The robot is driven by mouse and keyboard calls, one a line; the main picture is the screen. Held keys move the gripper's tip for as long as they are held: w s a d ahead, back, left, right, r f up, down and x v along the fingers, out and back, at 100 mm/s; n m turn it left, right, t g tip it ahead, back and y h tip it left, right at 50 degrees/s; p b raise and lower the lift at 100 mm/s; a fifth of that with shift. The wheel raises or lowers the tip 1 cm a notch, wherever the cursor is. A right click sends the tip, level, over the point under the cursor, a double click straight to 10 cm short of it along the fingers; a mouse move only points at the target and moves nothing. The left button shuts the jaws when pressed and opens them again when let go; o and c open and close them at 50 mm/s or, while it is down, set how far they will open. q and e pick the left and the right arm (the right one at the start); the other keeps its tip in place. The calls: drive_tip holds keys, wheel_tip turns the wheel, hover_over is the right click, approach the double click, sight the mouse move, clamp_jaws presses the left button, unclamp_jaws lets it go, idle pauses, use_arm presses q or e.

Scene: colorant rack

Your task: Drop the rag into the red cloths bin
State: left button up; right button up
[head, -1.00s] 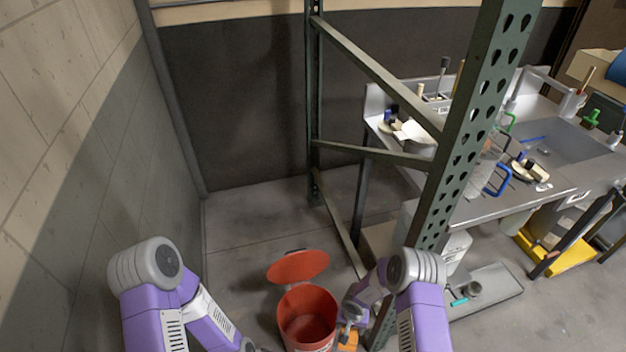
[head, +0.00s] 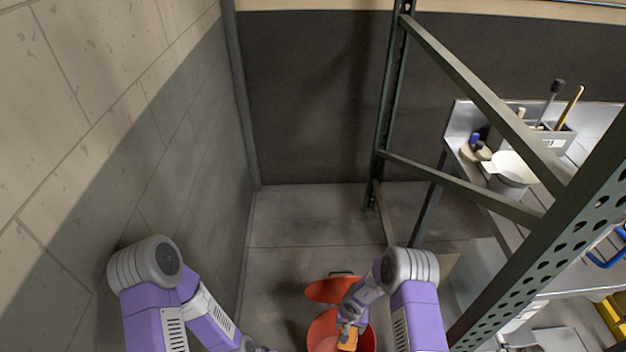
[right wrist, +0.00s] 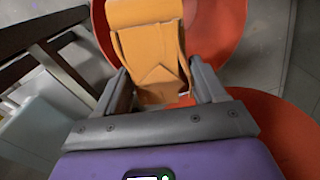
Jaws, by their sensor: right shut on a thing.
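The red cloths bin (head: 316,331) stands on the floor at the bottom of the head view, partly cut off by the frame edge. Its round red lid (head: 325,291) is swung open behind it. My right gripper (head: 349,326) is shut on the orange rag (head: 347,341), which shows over the bin's opening. In the right wrist view the folded rag (right wrist: 148,45) hangs between the two fingers of my right gripper (right wrist: 163,85), with red surfaces of the bin and lid behind it. My left arm reaches the bottom edge; its gripper is out of view.
A green metal rack post (head: 560,255) with braces stands right of my right arm. Behind it is a steel bench with a white pan (head: 512,170). A block wall (head: 195,170) runs along the left. The floor behind the bin is clear.

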drive_tip(key=shift+f+b, duration=0.3)
drive_tip(key=shift+f, duration=0.3)
drive_tip(key=o, duration=1.1)
wheel_tip(320, 180, up, 8)
drive_tip(key=p, duration=0.3)
drive_tip(key=shift+f+p, duration=0.15)
drive_tip(key=shift+p, duration=0.15)
